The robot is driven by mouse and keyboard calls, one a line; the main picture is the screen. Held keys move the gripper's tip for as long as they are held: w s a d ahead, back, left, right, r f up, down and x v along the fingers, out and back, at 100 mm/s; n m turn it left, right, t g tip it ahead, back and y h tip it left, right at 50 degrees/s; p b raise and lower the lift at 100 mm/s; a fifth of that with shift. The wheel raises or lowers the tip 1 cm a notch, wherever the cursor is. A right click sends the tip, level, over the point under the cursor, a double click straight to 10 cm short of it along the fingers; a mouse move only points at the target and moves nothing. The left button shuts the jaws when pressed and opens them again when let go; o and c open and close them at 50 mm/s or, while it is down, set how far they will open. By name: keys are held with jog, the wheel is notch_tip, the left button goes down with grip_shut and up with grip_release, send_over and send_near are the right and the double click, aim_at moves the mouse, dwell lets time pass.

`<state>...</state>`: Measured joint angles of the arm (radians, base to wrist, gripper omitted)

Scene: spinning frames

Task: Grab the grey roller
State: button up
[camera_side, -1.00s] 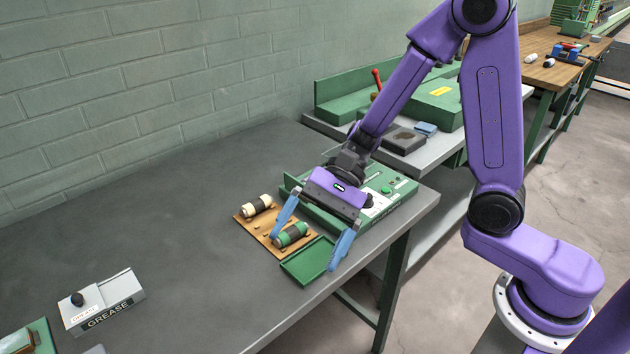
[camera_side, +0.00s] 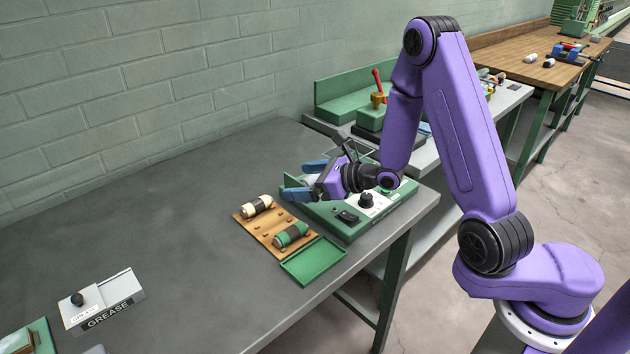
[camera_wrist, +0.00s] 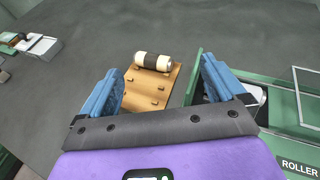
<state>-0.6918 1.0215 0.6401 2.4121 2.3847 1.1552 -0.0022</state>
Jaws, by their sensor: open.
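My gripper (camera_side: 303,180) is open, pointing left above the left end of the green machine. Its blue fingers are spread with nothing held; they also show in the wrist view (camera_wrist: 161,66). No roller is plainly grey. A cream roller with a dark band (camera_side: 257,206) lies at the far end of a wooden board (camera_side: 263,230); it shows ahead of the fingers in the wrist view (camera_wrist: 141,58). A green roller with a dark band (camera_side: 291,235) lies at the near end. A pale grey patch shows beside the right finger in the wrist view; I cannot tell what it is.
The green machine (camera_side: 372,221) with a black knob stands right of the board. An empty green tray (camera_side: 313,262) lies in front. A grease box (camera_side: 103,300) is at the front left. The table's middle and left are clear.

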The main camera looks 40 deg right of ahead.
jog(key=d+f+m+h, duration=0.1)
jog(key=d, duration=0.2)
jog(key=s+d+f+m+h, duration=0.1)
jog(key=d+m+h, duration=0.1)
jog(key=d, duration=0.1)
jog(key=s+d+f+m+h, duration=0.1)
jog(key=d+m+h, duration=0.1)
jog(key=d, duration=0.1)
jog(key=shift+s+f+t, duration=0.1)
jog(key=shift+s+t, duration=0.05)
jog(key=shift+t, duration=0.25)
jog(key=shift+d+f, duration=0.1)
jog(key=shift+x, duration=3.7)
jog(key=c, duration=0.8)
